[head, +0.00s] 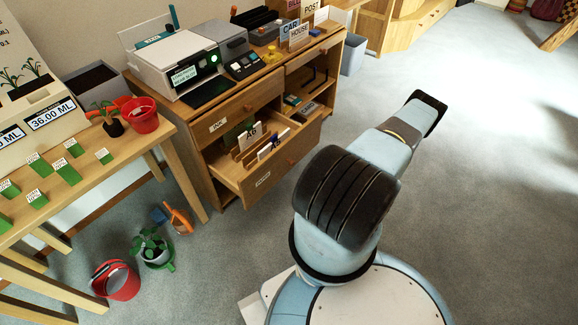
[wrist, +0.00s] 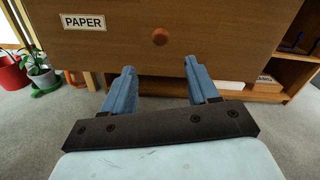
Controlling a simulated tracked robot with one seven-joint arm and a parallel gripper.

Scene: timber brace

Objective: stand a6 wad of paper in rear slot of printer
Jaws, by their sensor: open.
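The printer (head: 172,66) is a white box with a green light and a front label, standing on the wooden cabinet. A white upright panel rises at its back; its rear slot is not clear. The drawer (head: 262,182) below is pulled out. Inside it are upright dividers and a card marked A6 (head: 252,136); I cannot make out the A6 wad itself. In the wrist view the drawer front (wrist: 190,50) has a PAPER label and a round knob (wrist: 160,37). My gripper (wrist: 159,68) is open and empty, its two blue fingers apart below the knob. It is hidden in the head view.
Machines and card holders crowd the cabinet top (head: 262,62) right of the printer. A table (head: 95,190) with plants and green blocks stands at left. A red bucket (head: 116,281) and potted plant (head: 155,250) are on the floor. Carpet is clear to the right.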

